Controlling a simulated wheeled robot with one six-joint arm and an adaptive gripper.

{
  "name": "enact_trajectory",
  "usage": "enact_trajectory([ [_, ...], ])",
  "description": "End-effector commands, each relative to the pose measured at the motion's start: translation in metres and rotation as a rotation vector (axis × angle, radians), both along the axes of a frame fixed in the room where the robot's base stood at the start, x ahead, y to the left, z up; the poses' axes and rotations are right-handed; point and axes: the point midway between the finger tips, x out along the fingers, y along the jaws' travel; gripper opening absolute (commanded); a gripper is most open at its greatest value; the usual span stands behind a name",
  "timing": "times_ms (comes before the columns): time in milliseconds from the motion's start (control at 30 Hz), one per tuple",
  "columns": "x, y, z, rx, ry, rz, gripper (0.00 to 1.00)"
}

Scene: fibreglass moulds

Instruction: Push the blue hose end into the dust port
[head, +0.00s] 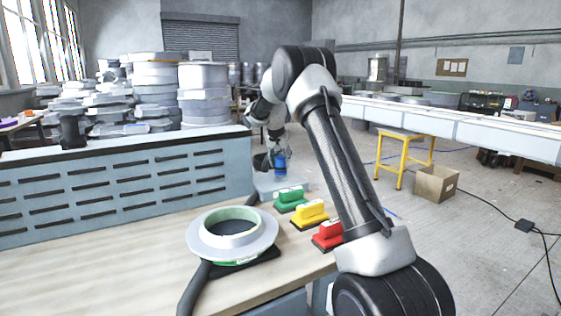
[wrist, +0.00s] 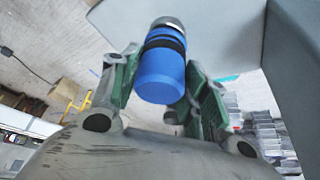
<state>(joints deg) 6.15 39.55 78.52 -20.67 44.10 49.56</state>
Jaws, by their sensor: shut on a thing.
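In the head view my gripper (head: 280,158) is at the far end of the bench, small and partly hidden by my own arm. It is shut on the blue hose end (head: 281,170), which sits just above a pale grey-blue block (head: 265,187). In the wrist view the blue hose end (wrist: 161,78) is between the two green-padded fingers (wrist: 160,92). A black band and a grey metallic ring (wrist: 168,22) show at its far end, close to a large grey surface (wrist: 215,30). I cannot make out the dust port for certain, nor whether the hose end touches it.
Green (head: 290,199), yellow (head: 310,215) and red (head: 329,236) hand blocks lie along the bench's right edge. A pale ring-shaped mould (head: 232,254) sits nearer. A slotted blue-grey panel (head: 110,190) stands along the left. The wooden bench top (head: 120,275) is clear at front left.

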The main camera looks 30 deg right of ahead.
Motion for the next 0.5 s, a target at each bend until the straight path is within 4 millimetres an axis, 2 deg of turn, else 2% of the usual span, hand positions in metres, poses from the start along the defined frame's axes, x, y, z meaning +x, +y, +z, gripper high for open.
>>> enact_trajectory([
  [500, 0.0001, -0.0001, -0.0034, 0.000, 0.000, 0.000, 0.24],
])
